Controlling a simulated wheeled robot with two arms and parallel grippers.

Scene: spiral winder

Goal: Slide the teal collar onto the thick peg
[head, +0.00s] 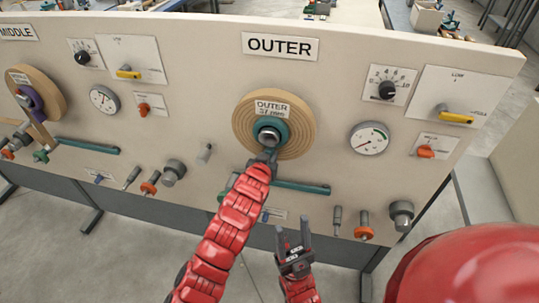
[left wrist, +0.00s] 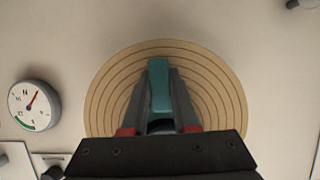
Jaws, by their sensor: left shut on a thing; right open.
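The teal collar (head: 283,130) is in front of the wooden spiral disc marked OUTER. In the left wrist view, a teal part of the collar (left wrist: 159,88) is between my left gripper's fingers (left wrist: 158,98). My left gripper (head: 267,155) is shut on the collar at its lower side in the head view. A grey round end, which looks like the thick peg (head: 268,136), shows inside the collar's ring. How far the collar is along the peg cannot be told. My right gripper (head: 290,238) is open and empty, below and apart from the panel's disc.
The wooden disc (head: 243,112) is on an upright cream panel. A teal bar (head: 303,187) runs right below it. A gauge (head: 369,138), a yellow lever (head: 455,116) and several knobs are at the right. Another disc (head: 50,90) with a purple part is at the far left.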

